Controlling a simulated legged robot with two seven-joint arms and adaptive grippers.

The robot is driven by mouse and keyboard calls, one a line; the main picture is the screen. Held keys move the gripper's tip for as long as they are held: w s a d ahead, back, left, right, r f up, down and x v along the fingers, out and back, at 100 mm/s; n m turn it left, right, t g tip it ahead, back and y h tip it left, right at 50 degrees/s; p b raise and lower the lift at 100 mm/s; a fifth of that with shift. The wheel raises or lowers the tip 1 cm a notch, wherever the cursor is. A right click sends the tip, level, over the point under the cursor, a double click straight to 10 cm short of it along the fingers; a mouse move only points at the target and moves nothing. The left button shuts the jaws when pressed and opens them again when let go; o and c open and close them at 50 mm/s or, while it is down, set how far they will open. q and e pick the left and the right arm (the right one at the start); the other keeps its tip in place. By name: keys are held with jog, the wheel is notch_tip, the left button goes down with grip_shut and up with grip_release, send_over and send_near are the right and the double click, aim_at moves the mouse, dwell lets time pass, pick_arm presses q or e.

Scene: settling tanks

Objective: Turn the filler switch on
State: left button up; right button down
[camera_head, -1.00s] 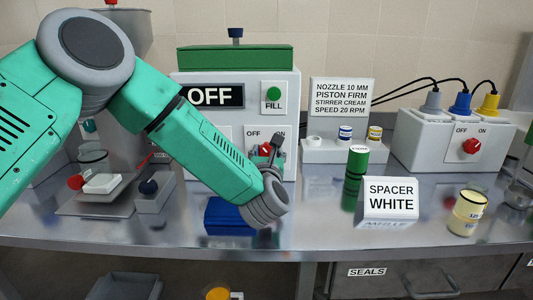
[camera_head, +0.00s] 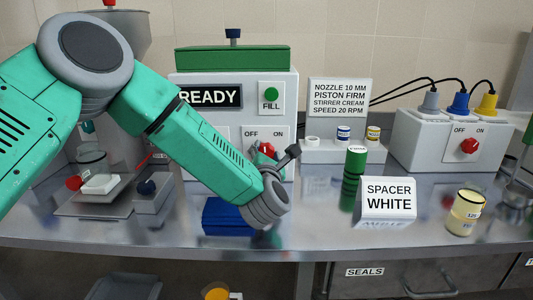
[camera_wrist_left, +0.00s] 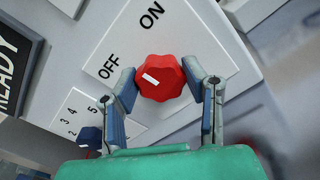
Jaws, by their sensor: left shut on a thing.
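The filler is a white machine (camera_head: 286,88) with a green top, at the back centre-left. Its dark display (camera_head: 211,97) reads READY. Below the FILL button is the red filler switch knob (camera_head: 267,149), on a plate marked OFF and ON. In the left wrist view the knob (camera_wrist_left: 160,88) sits between the two fingers of my left gripper (camera_wrist_left: 168,82), which is shut on it. The knob's white mark faces left in that view. In the head view my left gripper (camera_head: 274,157) is partly hidden by its own wrist. My right gripper is not in view.
A blue block (camera_head: 228,219) lies under my left wrist. To the right stand a green cylinder (camera_head: 352,180), a SPACER WHITE sign (camera_head: 388,200) and a yellow-filled cup (camera_head: 466,212). Another white box (camera_head: 435,145) with a red OFF/ON knob and plugs stands at the back right.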

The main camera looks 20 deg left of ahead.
pick_arm(q)
jog(key=m, duration=0.2)
jog(key=m+p, duration=0.1)
jog(key=m, duration=0.1)
jog(key=shift+d+f+m, duration=0.1)
jog(key=shift+f+m, duration=0.1)
jog(key=shift+m, duration=0.1)
jog(key=shift+f+m+p, duration=0.15)
jog(key=shift+m+p, duration=0.2)
jog(key=shift+m, duration=1.25)
jog(key=o, duration=1.1)
jog(key=shift+s+d, duration=0.1)
jog(key=shift+s, duration=0.2)
jog(key=v, duration=1.1)
jog(key=shift+d, duration=0.1)
